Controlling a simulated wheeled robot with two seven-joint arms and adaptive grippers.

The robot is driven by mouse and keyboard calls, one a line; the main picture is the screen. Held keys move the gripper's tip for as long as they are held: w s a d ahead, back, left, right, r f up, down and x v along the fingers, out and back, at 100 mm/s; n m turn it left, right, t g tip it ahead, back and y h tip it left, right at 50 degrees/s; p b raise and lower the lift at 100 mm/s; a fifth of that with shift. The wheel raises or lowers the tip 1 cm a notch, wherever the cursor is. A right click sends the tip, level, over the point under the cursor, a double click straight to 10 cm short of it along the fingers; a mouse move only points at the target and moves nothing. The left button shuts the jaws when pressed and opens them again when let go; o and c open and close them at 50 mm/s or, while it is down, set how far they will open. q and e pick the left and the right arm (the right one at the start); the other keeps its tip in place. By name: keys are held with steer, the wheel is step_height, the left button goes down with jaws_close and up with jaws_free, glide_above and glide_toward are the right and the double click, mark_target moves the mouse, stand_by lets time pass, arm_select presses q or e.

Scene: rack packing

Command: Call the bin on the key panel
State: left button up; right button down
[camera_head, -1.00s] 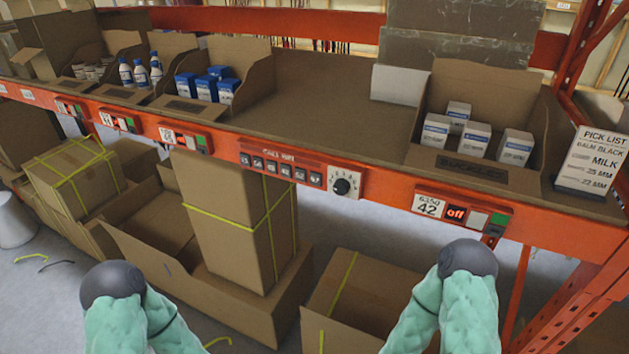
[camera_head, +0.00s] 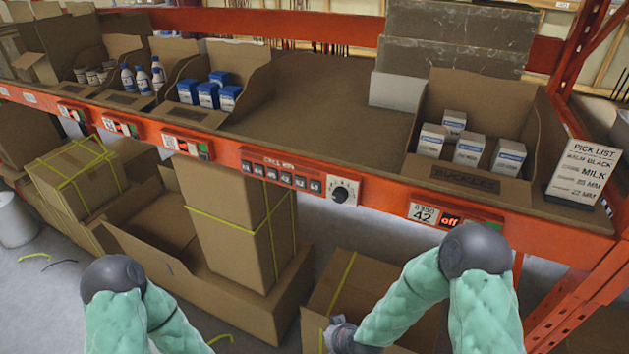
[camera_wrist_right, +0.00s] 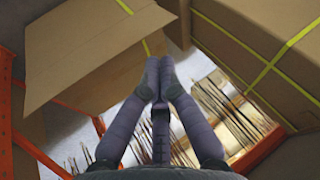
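The key panel (camera_head: 280,173) is on the orange shelf beam near the middle of the head view. It has a row of several dark numbered keys, too small to read surely, and a round black dial (camera_head: 343,191) on a pale plate at its right end. My right gripper (camera_wrist_right: 159,78) shows in the right wrist view with its fingers together and nothing visible between them. In the head view its wrist is low, over a carton, below and apart from the panel. My left gripper is out of view; only the left arm shows. The pick list card (camera_head: 581,175) stands at right.
A bin of white boxes (camera_head: 466,184) sits on the shelf above a label reading 42 and a red "off" display (camera_head: 449,220). Bins with blue boxes (camera_head: 208,92) and bottles (camera_head: 142,78) stand left. Strapped cartons (camera_head: 240,215) crowd below the beam. The shelf middle is clear.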

mark_target(315, 187)
steer(key=w+a+r+t+p, duration=0.2)
steer(key=w+r+t, duration=0.1)
steer(key=r, duration=0.9)
steer(key=w+a+r+m+t+y+p, duration=0.1)
steer(key=w+a+r+t+p, duration=0.1)
steer(key=r, duration=1)
steer(key=w+a+r+t+p, duration=0.2)
steer(key=w+a+r+t, duration=0.1)
steer(key=r, duration=0.9)
steer(key=w+t, duration=0.1)
steer(key=w, duration=0.1)
steer(key=shift+w+a+r+m+t+p, duration=0.3)
steer(key=shift+a+r+t+p, duration=0.05)
steer(key=shift+a+t+p, duration=0.05)
steer(key=shift+w, duration=0.15)
steer(key=shift+w+d+b, duration=0.4)
steer(key=shift+w+d, duration=0.3)
steer(key=shift+w, duration=0.55)
steer(key=shift+w+d+b, duration=0.45)
steer(key=shift+w+d, duration=0.3)
steer(key=shift+w, duration=0.45)
steer(key=shift+w+d+b, duration=0.4)
steer(key=shift+w+d, duration=0.3)
steer(key=shift+w, duration=0.55)
